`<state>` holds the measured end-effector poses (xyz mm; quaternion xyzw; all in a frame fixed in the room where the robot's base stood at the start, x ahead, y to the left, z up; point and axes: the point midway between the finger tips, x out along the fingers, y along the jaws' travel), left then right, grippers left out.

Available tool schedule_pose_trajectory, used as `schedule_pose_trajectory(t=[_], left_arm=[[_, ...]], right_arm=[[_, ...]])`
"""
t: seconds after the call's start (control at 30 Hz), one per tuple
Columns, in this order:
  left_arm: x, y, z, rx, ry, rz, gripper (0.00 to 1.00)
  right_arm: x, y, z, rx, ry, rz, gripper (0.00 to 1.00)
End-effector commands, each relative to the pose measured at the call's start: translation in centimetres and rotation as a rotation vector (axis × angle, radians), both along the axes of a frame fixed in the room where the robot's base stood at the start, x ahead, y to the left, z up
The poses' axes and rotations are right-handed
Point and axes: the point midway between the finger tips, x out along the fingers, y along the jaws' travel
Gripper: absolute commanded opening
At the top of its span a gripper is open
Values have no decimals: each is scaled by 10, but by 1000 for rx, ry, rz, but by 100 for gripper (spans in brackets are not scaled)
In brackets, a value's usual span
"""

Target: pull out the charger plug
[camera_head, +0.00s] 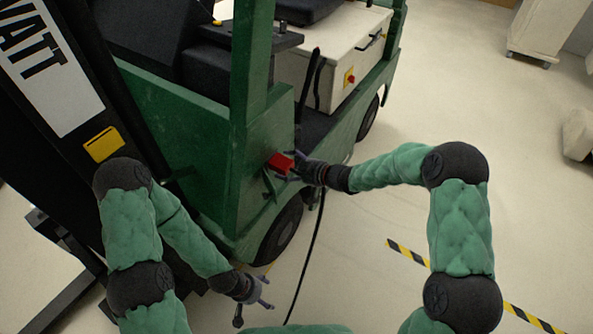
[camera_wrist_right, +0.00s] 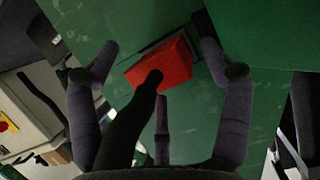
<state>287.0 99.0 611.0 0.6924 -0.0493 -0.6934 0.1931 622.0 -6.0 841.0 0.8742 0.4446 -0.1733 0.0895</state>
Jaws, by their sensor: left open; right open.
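The red charger plug (camera_head: 280,162) sits at the corner of the green cart (camera_head: 185,140). In the right wrist view the red plug (camera_wrist_right: 163,68) is against the green panel, with a thick black cable (camera_wrist_right: 128,130) coming from it towards the camera. My right gripper (camera_head: 290,169) is open at the plug. In its wrist view the fingers (camera_wrist_right: 160,62) stand apart on either side of the plug, with gaps visible; contact is not clear. My left gripper (camera_head: 257,300) is open and empty, low in front of the cart, near the floor.
A black cable (camera_head: 308,262) hangs down to the floor beside the cart's front wheel (camera_head: 280,230). A cream box with a red and yellow button (camera_head: 349,77) is on the cart. Yellow-black tape (camera_head: 407,252) marks the floor at right. Open floor lies right of the cart.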

Motion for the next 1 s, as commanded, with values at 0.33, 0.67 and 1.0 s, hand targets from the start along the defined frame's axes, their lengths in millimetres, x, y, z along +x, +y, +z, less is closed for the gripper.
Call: schedule_pose_trajectory(t=[0.33, 0.67, 1.0], left_arm=[[0, 0, -1, 0, 0, 0, 79], [0, 0, -1, 0, 0, 0, 79], [0, 0, 0, 0, 0, 0, 79]], right_arm=[[2, 2, -1, 0, 0, 0, 79], [2, 2, -1, 0, 0, -1, 43], [2, 0, 1, 0, -2, -2, 12]])
